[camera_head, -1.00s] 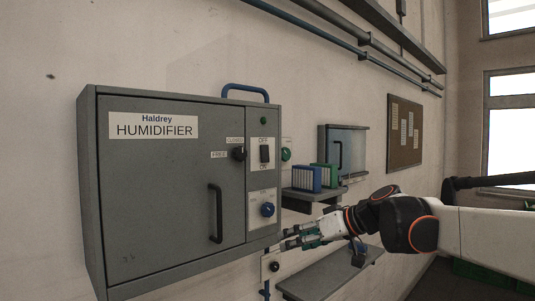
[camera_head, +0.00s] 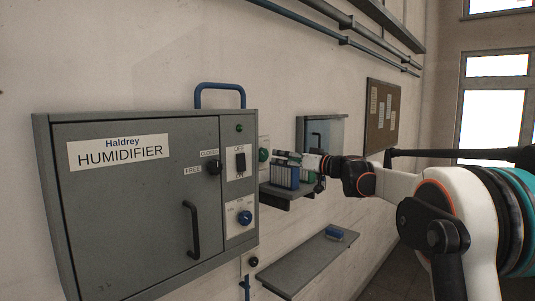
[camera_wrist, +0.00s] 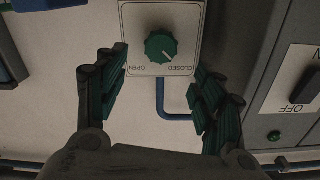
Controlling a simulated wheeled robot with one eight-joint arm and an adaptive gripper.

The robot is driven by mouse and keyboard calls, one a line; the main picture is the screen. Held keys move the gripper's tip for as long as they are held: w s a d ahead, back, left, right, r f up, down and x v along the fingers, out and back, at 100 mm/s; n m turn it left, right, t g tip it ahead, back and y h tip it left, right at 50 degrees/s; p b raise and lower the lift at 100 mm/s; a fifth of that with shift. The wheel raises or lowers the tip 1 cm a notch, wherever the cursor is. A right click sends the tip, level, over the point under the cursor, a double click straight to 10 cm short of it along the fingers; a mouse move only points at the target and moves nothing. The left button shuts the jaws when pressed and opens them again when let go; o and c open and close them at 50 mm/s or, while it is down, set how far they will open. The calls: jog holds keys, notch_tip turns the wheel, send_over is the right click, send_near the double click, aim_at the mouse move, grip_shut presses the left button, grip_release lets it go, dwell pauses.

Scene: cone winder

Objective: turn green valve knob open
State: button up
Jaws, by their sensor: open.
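The green valve knob (camera_wrist: 161,45) sits on a white plate (camera_wrist: 188,14) on the wall, marked OPEN and CLOSED, with the lettering upside down in the wrist view. A pale mark on the knob points down and right, towards CLOSED. The knob also shows in the head view (camera_head: 263,155), just right of the humidifier. My gripper (camera_wrist: 160,64) is open and empty, its green-padded fingers spread on either side of the knob and apart from it. In the head view my gripper (camera_head: 279,154) is close to the knob from the right.
The grey humidifier cabinet (camera_head: 130,222) stands left of the knob, with a black switch (camera_head: 240,162) and blue knob (camera_head: 245,217). A lower shelf (camera_head: 300,266) is mostly clear.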

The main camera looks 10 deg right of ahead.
aim_at(265, 154)
jog(key=p+x, duration=0.1)
jog(key=x, duration=0.7)
jog(key=shift+w+a+p, duration=0.1)
jog(key=shift+a+p, duration=0.05)
jog(key=shift+p, duration=0.25)
jog(key=c, duration=1)
